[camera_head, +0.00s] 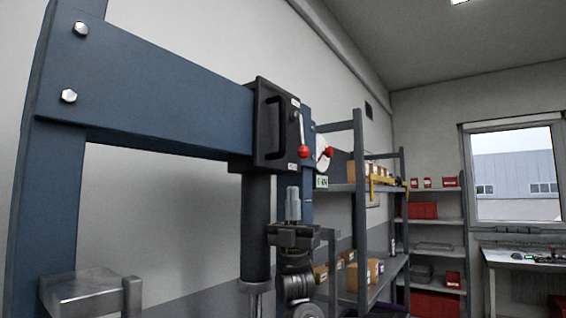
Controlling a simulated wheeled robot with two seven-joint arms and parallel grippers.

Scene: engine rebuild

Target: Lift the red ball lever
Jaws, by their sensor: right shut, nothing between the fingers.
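A black control box (272,128) is mounted on the blue press frame (150,85). A thin silver lever with a red ball (303,152) at its lower end hangs down on the box's right side. A second red ball (328,152) shows just right of it, in front of a white round dial. My right gripper (292,190) points upward below the hanging lever, its fingers shut and empty. In the picture a gap shows between the fingertips and the ball; the depth between them is hard to tell.
A dark press cylinder (256,225) hangs below the box, close left of my right gripper. Grey shelving (359,210) with cardboard boxes stands behind on the right. A workbench (525,257) is under the window.

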